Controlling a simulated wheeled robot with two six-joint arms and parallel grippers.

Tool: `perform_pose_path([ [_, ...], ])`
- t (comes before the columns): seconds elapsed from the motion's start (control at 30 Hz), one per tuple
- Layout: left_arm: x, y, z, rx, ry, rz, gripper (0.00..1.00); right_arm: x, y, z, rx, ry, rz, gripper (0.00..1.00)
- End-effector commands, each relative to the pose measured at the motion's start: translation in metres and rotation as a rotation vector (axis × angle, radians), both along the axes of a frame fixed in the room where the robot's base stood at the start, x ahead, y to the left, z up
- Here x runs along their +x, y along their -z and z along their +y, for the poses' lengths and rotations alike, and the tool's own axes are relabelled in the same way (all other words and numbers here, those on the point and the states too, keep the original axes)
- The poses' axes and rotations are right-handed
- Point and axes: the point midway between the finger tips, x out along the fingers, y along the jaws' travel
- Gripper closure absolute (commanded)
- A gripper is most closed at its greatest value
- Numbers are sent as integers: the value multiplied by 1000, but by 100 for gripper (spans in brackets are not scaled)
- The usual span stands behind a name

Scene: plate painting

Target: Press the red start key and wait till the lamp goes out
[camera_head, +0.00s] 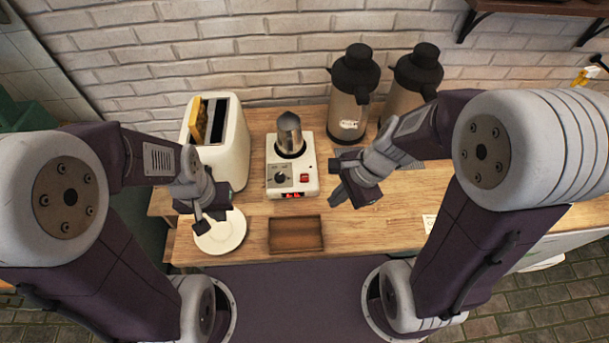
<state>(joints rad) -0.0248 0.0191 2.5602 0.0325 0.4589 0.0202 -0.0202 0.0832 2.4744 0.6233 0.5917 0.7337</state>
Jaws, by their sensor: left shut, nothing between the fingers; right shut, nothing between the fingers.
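A white machine (272,160) with a metal dome-topped vessel (289,133) stands at the middle of the wooden counter. Its sloping panel has a dark dial and a red key (304,178) at the right. Small red lights (291,195) glow along its front edge; I cannot tell whether one of them is the lamp. My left gripper (209,220) is shut and empty over the white plate, left of and nearer than the machine. My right gripper (339,195) is shut and empty, just right of the machine and apart from the red key.
A cream toaster (235,150) with a slice of bread stands left of the machine. Two flasks (349,108) (408,85) stand behind on the right. A white plate (229,240) and an empty brown tray (296,250) lie in front. The counter right of the tray is mostly clear.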

Motion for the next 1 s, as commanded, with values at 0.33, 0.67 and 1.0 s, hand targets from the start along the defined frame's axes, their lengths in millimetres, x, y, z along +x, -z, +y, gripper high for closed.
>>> perform_pose_path([
  [0.33,0,-53,0,0,0,0,100,114,-57,68,613,1210,505,100],
  [0.67,0,-70,0,0,0,0,100,121,-38,58,615,1330,584,100],
  [1.0,0,-65,0,0,0,0,100,121,-33,58,613,1327,583,100],
])
